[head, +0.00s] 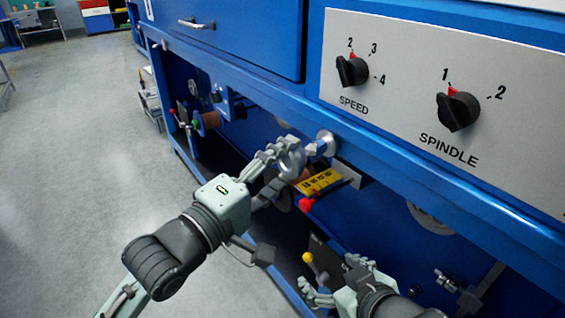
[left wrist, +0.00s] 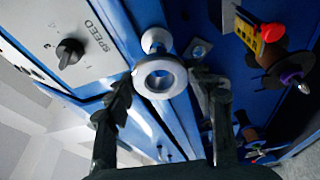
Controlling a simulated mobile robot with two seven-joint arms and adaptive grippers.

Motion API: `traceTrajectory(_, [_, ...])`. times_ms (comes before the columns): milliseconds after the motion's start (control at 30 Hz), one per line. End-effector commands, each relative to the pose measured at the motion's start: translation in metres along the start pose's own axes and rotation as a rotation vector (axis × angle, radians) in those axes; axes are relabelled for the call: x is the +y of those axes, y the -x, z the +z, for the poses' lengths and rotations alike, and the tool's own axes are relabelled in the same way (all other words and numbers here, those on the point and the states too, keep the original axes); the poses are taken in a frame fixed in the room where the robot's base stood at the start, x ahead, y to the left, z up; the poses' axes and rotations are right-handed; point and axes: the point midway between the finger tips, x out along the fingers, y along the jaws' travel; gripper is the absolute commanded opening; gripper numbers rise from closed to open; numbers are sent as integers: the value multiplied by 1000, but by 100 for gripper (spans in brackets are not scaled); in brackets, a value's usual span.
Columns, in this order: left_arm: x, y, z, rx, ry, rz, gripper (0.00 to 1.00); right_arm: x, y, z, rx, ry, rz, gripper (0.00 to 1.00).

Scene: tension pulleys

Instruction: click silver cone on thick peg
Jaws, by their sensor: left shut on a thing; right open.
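The silver cone (left wrist: 160,77) shows in the left wrist view as a round ring-shaped piece with a central hole, between my left fingers. My left gripper (head: 283,165) is shut on it and holds it up in the head view, where fingers partly cover the cone (head: 292,156). A silver peg with a round disc, which looks like the thick peg (head: 325,142), sticks out of the blue machine just right of the cone. In the left wrist view the peg (left wrist: 156,40) shows just above the cone. Exact contact is unclear. My right gripper (head: 338,284) is open and empty, lower down.
A yellow gauge block with a red knob (head: 321,183) sits below the peg. A spool (left wrist: 282,60) stands at the right in the left wrist view. The blue beam (head: 400,150) and the SPEED and SPINDLE knobs (head: 458,109) lie above right. Open floor is at left.

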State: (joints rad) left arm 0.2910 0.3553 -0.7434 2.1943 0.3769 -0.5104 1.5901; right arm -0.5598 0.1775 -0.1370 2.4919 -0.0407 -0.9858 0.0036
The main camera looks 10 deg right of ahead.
Motion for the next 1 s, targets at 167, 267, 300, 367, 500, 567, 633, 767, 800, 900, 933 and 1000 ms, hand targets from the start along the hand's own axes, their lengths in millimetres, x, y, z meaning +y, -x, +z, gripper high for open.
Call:
traceTrajectory(167, [1, 0, 0, 0, 0, 2, 16, 0, 0, 0, 0, 0, 0, 79])
traceTrajectory(267, [2, 0, 0, 0, 1, 1, 16, 0, 2, -2, 0, 0, 0, 79])
traceTrajectory(300, [2, 0, 0, 0, 1, 1, 16, 0, 2, -3, 0, 0, 0, 79])
traceTrajectory(367, [2, 0, 0, 0, 2, 1, 16, 1, 3, -5, 0, 0, 0, 79])
traceTrajectory(500, [2, 0, 0, 0, 1, 1, 16, 1, 6, -8, 0, 0, 0, 79])
traceTrajectory(567, [2, 0, 0, 0, 1, 1, 16, 1, 6, -8, 0, 0, 0, 79])
traceTrajectory(633, [1, 0, 0, 0, 1, 2, 16, 1, 6, -8, 0, 0, 0, 79])
traceTrajectory(767, [1, 0, 0, 0, 1, 2, 16, 1, 6, -8, 0, 0, 0, 79])
traceTrajectory(800, [1, 0, 0, 0, 1, 2, 16, 1, 6, -8, 0, 0, 0, 79])
traceTrajectory(900, [1, 0, 0, 0, 0, 2, 16, 1, 6, -8, 0, 0, 0, 79])
traceTrajectory(933, [1, 0, 0, 0, 0, 2, 16, 1, 6, -8, 0, 0, 0, 79])
traceTrajectory(1000, [1, 0, 0, 0, 0, 2, 16, 1, 6, -8, 0, 0, 0, 79])
